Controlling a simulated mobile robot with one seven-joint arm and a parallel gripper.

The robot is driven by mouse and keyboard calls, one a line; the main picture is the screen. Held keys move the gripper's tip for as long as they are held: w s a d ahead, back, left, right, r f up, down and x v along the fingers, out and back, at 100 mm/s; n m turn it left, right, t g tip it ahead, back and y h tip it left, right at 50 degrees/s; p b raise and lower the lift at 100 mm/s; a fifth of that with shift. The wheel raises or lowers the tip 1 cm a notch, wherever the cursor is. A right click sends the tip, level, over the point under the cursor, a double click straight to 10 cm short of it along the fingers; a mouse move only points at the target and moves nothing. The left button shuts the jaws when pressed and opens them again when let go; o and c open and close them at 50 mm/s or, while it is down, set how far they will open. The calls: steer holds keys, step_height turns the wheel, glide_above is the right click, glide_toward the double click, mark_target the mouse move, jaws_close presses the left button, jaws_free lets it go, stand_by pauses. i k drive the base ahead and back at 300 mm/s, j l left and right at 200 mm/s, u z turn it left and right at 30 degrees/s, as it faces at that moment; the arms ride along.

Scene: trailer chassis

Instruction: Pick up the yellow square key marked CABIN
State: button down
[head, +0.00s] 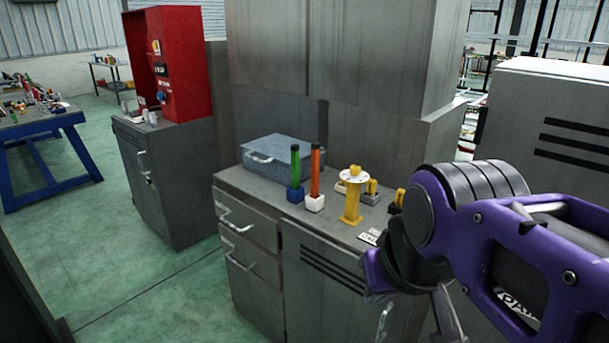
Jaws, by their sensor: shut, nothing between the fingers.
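Several small yellow pieces stand on the grey cabinet top. No CABIN marking is readable, so I cannot tell which piece is the key. My gripper (405,288) is shut and empty, pointing down in front of the cabinet's right end. Its fingertips are partly hidden by my purple arm.
A green stick (295,167) and an orange stick (315,174) stand in holders on the grey cabinet (250,187). A grey metal case (282,155) lies behind them. Small white labels (369,236) lie at the front edge. A red box (184,60) stands at the left.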

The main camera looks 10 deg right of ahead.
mark_target(372, 184)
steer(key=j+z, duration=0.3)
steer(key=k+z, duration=0.15)
steer(key=z, duration=0.15)
steer(key=i+j+z, duration=0.3)
steer(key=j, duration=0.25)
steer(key=i+j+z, duration=0.3)
steer(key=j, duration=0.4)
steer(key=i+j+z, duration=0.15)
steer(key=i+j, duration=0.1)
steer(key=j, duration=0.1)
